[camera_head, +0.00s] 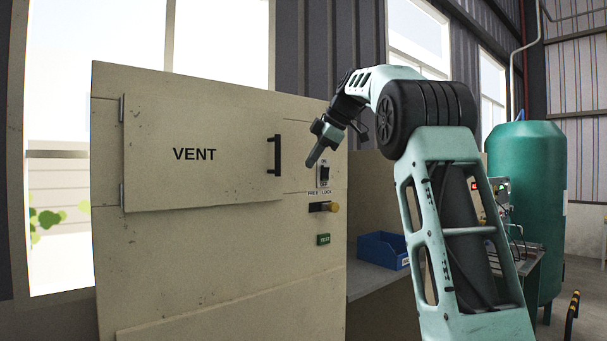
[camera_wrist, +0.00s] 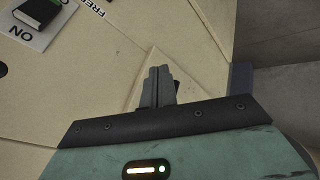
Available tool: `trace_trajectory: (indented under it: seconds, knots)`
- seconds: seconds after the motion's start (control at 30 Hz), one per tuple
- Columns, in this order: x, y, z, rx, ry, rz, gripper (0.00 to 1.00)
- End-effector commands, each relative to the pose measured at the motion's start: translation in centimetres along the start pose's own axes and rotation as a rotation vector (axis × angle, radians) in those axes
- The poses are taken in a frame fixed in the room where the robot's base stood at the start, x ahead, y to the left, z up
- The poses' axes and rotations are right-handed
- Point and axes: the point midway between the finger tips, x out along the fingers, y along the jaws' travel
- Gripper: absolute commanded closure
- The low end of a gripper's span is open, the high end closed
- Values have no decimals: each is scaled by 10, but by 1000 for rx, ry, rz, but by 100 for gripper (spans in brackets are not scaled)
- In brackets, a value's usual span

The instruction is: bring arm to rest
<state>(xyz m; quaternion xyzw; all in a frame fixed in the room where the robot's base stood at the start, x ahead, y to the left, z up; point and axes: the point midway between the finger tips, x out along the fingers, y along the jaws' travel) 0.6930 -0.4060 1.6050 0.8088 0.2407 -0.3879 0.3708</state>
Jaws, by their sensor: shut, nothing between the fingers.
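My arm reaches up and bends over toward the cabinet in the head view. My gripper (camera_head: 313,160) points down and left, in front of the cabinet face, right of the door handle. It also shows in the wrist view (camera_wrist: 158,72), where its fingers are together with nothing between them. In the wrist view the pale cabinet face lies beyond the fingers. I cannot tell the exact gap between fingertips and cabinet.
The beige cabinet (camera_head: 225,245) has a VENT door (camera_head: 195,180) with a black handle (camera_head: 274,154). A switch (camera_head: 324,175), a latch (camera_head: 322,207) and a green TEST button (camera_head: 323,239) sit at right. A blue bin (camera_head: 383,251) and green tank (camera_head: 527,170) stand further right.

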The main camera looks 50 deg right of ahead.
Motion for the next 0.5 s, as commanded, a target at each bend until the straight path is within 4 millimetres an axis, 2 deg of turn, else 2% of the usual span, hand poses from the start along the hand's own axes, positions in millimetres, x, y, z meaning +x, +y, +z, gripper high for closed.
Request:
trace_trajectory:
  seconds: [0.1,0.2,0.5]
  knots:
    - [-16,4,3,2,0,3,100]
    - [-22,4,3,1,0,2,100]
    - [-26,4,4,1,0,0,100]
